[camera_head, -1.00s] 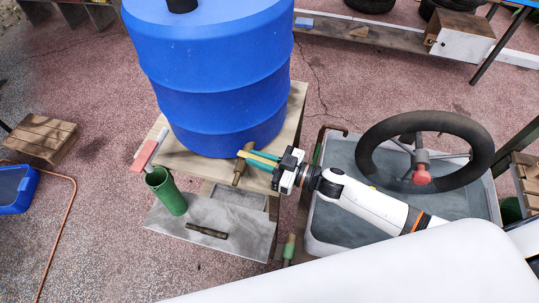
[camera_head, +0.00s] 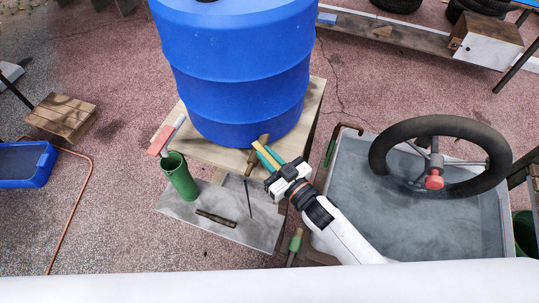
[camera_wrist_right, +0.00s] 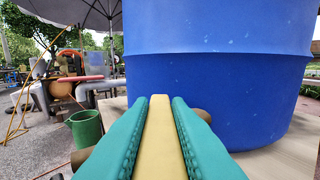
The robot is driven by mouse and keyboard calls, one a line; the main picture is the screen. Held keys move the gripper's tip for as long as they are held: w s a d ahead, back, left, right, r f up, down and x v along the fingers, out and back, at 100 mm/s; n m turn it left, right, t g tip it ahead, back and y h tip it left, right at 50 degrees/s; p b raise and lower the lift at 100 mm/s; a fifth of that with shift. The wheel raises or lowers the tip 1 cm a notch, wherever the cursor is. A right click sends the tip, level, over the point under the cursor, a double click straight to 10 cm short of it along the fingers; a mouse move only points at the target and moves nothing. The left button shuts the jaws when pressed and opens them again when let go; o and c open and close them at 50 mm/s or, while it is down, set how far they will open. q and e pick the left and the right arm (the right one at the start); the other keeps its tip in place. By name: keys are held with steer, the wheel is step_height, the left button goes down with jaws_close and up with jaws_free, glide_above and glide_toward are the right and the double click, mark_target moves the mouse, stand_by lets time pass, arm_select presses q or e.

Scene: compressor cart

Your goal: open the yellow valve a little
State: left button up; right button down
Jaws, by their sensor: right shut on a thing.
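The yellow valve handle (camera_head: 260,151) sits on a brass-brown valve body (camera_head: 253,160) at the foot of the big blue barrel (camera_head: 235,85). My right gripper (camera_head: 266,157) has teal fingers and is shut on the yellow handle. In the right wrist view the handle (camera_wrist_right: 160,140) runs lengthwise between the two fingers, with brown valve ends (camera_wrist_right: 80,158) showing at both sides beneath. In the head view the handle lies at a slant to the valve body. My left gripper is in neither view.
The barrel stands on a wooden stand (camera_head: 312,100). A green cup (camera_head: 180,178) and a dark rod (camera_head: 217,219) are on the grey plate (camera_head: 240,234) in front. A grey tub (camera_head: 400,215) with a black steering wheel (camera_head: 385,155) is at right.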

steer(key=c, duration=1.4)
jaws_free()
steer(key=shift+o, duration=0.2)
steer(key=b+v, duration=0.2)
steer(key=v, duration=1)
steer(key=shift+s+f, duration=0.1)
